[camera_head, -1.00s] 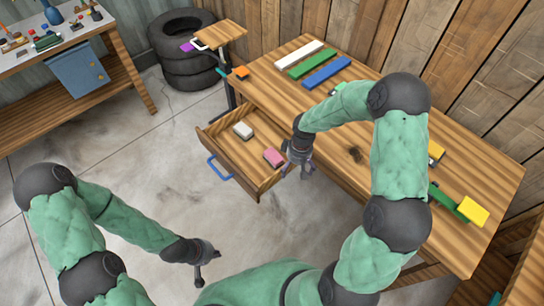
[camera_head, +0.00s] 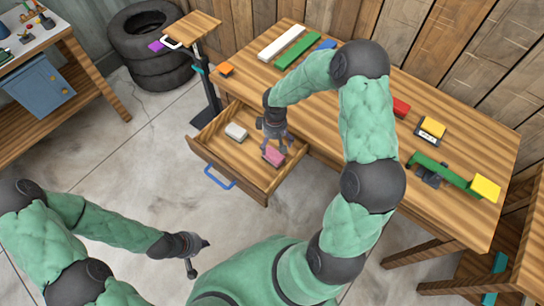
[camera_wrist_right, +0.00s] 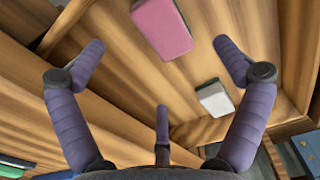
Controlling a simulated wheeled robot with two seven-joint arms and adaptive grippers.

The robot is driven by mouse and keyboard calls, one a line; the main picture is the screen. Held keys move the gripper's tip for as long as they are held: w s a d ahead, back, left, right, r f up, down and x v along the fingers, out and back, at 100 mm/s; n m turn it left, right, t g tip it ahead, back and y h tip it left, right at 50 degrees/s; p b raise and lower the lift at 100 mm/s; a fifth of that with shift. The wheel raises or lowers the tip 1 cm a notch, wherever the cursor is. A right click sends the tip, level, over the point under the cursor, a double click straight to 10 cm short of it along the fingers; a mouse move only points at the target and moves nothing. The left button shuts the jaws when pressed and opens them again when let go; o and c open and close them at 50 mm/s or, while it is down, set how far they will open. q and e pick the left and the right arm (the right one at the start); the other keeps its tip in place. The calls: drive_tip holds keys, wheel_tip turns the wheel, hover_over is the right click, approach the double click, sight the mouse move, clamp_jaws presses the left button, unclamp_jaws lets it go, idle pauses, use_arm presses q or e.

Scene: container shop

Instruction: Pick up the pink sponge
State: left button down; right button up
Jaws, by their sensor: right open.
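The pink sponge (camera_head: 274,155) lies in the open wooden drawer (camera_head: 212,158), towards its right end. In the right wrist view the pink sponge (camera_wrist_right: 160,27) is at the top, just beyond the gap between the spread fingers. My right gripper (camera_head: 273,136) is over the drawer, close to the sponge, and partly overlaps it in the head view. In the wrist view the right gripper (camera_wrist_right: 160,55) is open and empty, with three purple fingers. My left gripper (camera_head: 192,262) hangs over the floor, far from the drawer; its opening is unclear.
A white block (camera_head: 236,131) lies in the same drawer, left of the sponge. The drawer has a blue handle (camera_head: 219,178). The wooden table (camera_head: 400,140) holds coloured bars and blocks.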

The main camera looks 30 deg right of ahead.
sight(275, 153)
wheel_tip(275, 153, down, 3)
drive_tip(key=shift+f+b, duration=0.1)
drive_tip(key=shift+b, duration=0.25)
drive_tip(key=f+b, duration=0.1)
drive_tip(key=f, duration=0.1)
drive_tip(key=f+b, duration=0.1)
drive_tip(key=f, duration=0.2)
drive_tip(key=shift+s+d, duration=0.15)
drive_tip(key=shift+d, duration=0.05)
drive_tip(key=shift+r, duration=0.1)
drive_tip(key=c, duration=1.2)
